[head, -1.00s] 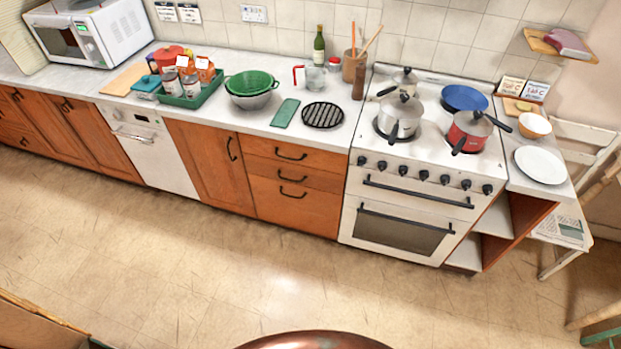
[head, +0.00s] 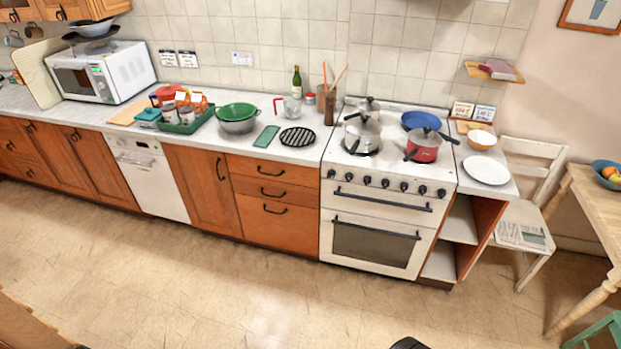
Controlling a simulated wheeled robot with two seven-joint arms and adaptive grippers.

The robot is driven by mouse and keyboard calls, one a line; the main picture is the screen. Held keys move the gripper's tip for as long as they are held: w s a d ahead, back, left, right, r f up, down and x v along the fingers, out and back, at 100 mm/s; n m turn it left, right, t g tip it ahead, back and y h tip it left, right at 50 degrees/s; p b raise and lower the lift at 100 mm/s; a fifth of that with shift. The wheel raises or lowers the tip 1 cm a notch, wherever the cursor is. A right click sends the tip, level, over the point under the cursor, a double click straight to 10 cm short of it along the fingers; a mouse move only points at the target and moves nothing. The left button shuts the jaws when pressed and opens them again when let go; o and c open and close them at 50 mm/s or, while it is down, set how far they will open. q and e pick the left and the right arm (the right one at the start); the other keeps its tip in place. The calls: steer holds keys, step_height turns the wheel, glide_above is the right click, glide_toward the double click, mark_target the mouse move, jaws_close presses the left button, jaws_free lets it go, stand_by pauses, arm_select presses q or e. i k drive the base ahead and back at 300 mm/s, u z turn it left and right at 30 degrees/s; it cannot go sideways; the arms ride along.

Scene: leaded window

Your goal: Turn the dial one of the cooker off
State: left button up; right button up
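The white cooker (head: 345,221) stands right of the drawers in the head view. A row of several black dials (head: 384,183) runs along its front, above the oven handle. I cannot tell from here which dial is dial one or how each is set. A grey pan (head: 362,133), a red saucepan (head: 423,147), a blue pan (head: 421,120) and a further grey pot behind sit on the hob.
Open floor (head: 240,285) lies in front of the cooker. A white chair (head: 530,170) and a wooden table (head: 595,205) stand to the right, with a green chair (head: 597,333) at the lower right. A wooden piece (head: 30,325) is at the lower left.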

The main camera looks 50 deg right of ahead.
mark_target(331, 173)
steer(key=u, duration=0.1)
steer(key=i, duration=1.55)
steer(key=z, duration=0.8)
